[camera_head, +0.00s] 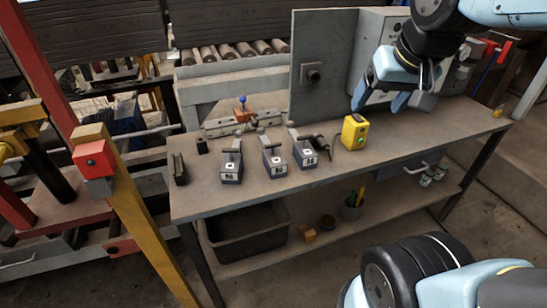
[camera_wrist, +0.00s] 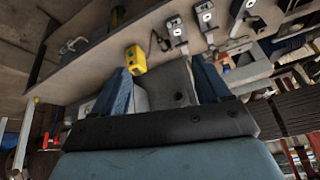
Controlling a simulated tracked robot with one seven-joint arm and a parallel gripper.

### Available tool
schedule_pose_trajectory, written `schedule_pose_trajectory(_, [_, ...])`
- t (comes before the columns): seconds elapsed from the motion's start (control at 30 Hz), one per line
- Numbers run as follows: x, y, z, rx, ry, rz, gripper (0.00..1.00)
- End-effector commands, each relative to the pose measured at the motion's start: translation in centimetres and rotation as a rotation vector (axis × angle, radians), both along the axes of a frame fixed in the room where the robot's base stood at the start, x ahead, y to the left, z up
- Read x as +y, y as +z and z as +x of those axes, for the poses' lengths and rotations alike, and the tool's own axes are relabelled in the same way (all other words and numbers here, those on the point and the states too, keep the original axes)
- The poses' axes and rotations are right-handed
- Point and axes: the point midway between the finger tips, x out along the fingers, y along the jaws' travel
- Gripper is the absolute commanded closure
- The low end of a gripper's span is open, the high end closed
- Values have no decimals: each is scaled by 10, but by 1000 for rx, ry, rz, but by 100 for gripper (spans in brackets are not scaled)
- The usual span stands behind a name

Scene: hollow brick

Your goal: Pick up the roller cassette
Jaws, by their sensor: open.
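Three similar grey blocks with levers and white labels stand in a row on the workbench (camera_head: 330,178): a left one (camera_head: 231,168), a middle one (camera_head: 273,160) and a right one (camera_head: 304,152). They look like cassettes, but I cannot tell for sure which thing is the roller cassette. Blocks of this kind also show along the top of the wrist view (camera_wrist: 176,32). My gripper (camera_head: 380,101) is open and empty, above the bench's back right part, to the right of the blocks and apart from them. Both fingers show in the wrist view (camera_wrist: 163,82).
A yellow box (camera_head: 355,132) stands between the blocks and my gripper; it also shows in the wrist view (camera_wrist: 136,59). A grey upright panel (camera_head: 322,75) and a grey cabinet rise behind. A black bin (camera_head: 247,235) sits on the lower shelf. The bench's front right is clear.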

Motion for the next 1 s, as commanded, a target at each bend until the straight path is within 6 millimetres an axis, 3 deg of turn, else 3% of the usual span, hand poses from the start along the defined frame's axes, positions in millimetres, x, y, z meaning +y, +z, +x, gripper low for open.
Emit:
schedule_pose_trajectory(0.23, [17,-25,49,81,-37,82,0])
schedule_pose_trajectory(0.6, [61,-77,112,184,-130,108,0])
schedule_pose_trajectory(1.0, [125,-136,158,204,-235,36,0])
